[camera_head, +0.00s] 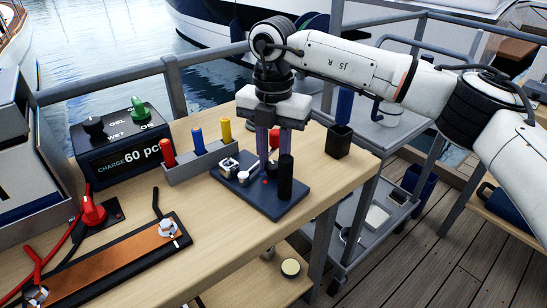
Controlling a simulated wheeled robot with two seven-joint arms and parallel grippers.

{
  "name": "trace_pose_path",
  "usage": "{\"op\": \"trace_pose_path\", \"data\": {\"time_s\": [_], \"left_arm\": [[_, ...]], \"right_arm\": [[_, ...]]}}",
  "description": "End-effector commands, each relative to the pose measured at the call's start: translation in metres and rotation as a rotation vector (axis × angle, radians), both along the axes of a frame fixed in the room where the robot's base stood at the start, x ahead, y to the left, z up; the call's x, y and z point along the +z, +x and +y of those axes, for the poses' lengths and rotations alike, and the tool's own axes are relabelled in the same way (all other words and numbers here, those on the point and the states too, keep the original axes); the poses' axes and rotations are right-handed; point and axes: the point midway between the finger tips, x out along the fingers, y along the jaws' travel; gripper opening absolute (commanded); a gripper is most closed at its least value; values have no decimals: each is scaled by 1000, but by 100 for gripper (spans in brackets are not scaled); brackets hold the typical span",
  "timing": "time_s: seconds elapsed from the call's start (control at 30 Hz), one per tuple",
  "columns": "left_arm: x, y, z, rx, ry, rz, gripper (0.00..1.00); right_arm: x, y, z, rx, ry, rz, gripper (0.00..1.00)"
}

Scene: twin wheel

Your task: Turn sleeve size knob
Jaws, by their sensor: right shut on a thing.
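A dark blue plate (256,201) lies on the wooden table. It carries silver fittings (229,167), a black upright cylinder (286,177) and a small red dot. My right gripper (273,155) reaches down from above over the plate, its two long fingers just behind the black cylinder. A bit of red shows between the fingers. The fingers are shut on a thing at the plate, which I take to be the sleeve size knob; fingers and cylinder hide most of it. My left gripper is not in view.
A grey rack (200,165) with red, blue and yellow handles stands left of the plate. A black cup (339,140) stands at the right.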

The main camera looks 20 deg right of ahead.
Motion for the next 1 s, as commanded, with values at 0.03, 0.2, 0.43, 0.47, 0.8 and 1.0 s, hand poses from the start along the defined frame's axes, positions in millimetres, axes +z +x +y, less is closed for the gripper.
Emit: {"op": "trace_pose_path", "data": {"time_s": [0.03, 0.2, 0.43, 0.47, 0.8, 1.0], "left_arm": [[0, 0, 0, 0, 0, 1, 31], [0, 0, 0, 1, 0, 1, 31], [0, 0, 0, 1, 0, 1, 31], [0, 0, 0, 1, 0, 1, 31], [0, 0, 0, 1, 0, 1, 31], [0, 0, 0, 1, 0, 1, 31]], "right_arm": [[0, 0, 0, -18, -1, -2, 2], [1, 0, 0, -64, -1, -2, 2], [1, 1, 0, -84, 0, -3, 2], [1, 1, 0, -85, 0, -3, 2], [1, 0, 0, -84, 1, -2, 32], [0, 0, 0, -83, 0, -1, 32]]}}
